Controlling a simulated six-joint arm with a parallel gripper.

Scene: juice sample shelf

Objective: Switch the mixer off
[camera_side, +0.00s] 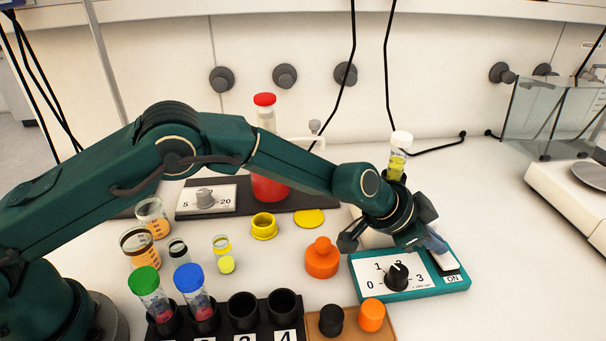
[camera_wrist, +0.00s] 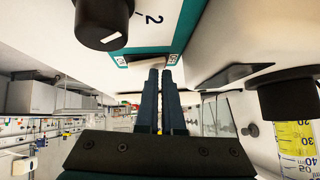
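The mixer's teal control box (camera_side: 412,290) lies on the bench at the right, with a white dial face marked 0 to 3. A pale rocker switch (camera_side: 443,261) sits at the box's right end above an ON label. My gripper (camera_side: 437,246) is over that switch. In the wrist view its two fingers (camera_wrist: 159,72) are together, tips at the switch; contact cannot be told. The mixer body is mostly hidden behind my wrist.
A white-capped tube of yellow liquid (camera_side: 398,158) stands upright behind my wrist. An orange bottle (camera_side: 322,258) and a wooden block (camera_side: 350,326) with black and orange caps are near the box. A black rack (camera_side: 225,322) holds tubes at front. A balance (camera_side: 575,190) is far right.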

